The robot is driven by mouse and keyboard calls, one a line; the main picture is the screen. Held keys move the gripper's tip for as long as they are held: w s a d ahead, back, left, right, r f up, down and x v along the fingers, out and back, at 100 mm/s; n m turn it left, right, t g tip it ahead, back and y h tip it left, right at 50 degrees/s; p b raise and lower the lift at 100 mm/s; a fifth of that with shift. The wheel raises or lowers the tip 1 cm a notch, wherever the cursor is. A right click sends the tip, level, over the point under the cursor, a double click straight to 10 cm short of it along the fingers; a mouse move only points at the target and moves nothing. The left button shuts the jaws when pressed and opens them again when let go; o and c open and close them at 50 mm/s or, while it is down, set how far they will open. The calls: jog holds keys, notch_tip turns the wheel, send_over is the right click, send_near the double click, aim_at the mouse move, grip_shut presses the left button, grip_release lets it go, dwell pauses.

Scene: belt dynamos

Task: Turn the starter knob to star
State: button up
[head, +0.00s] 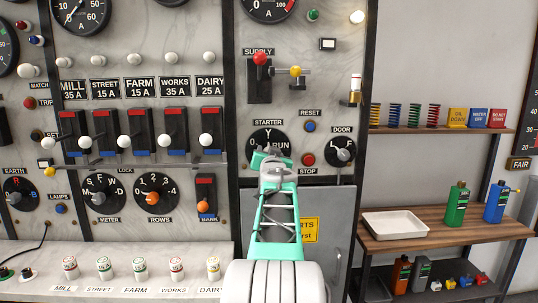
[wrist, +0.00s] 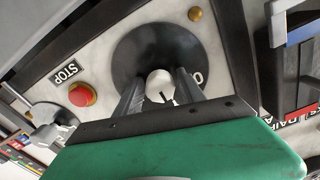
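The starter dial (head: 268,137) is a black disc on the panel under the label STARTER, marked with a Y at the top and RUN at its right. In the head view my gripper (head: 268,157) covers its lower part and hides the knob. In the wrist view the dial (wrist: 140,45) fills the middle, and its pale round starter knob (wrist: 159,84) sits between the two dark fingers of my gripper (wrist: 160,90). The fingers are apart, one on each side of the knob, with no clear grip on it. Which mark the knob points to cannot be told.
A red STOP button (head: 308,160) and a blue RESET button (head: 310,126) lie right of the dial. The DOOR knob (head: 341,152) is further right. A row of switches (head: 171,133) stands to the left. A grey door (head: 325,215) lies below.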

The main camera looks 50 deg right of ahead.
jog(key=shift+o, duration=0.6)
jog(key=shift+s+a+f, duration=0.1)
jog(key=shift+s+a, duration=0.1)
jog(key=shift+a, duration=0.05)
jog(key=b+v, duration=0.1)
jog(key=v, duration=0.6)
jog(key=shift+b, duration=0.4)
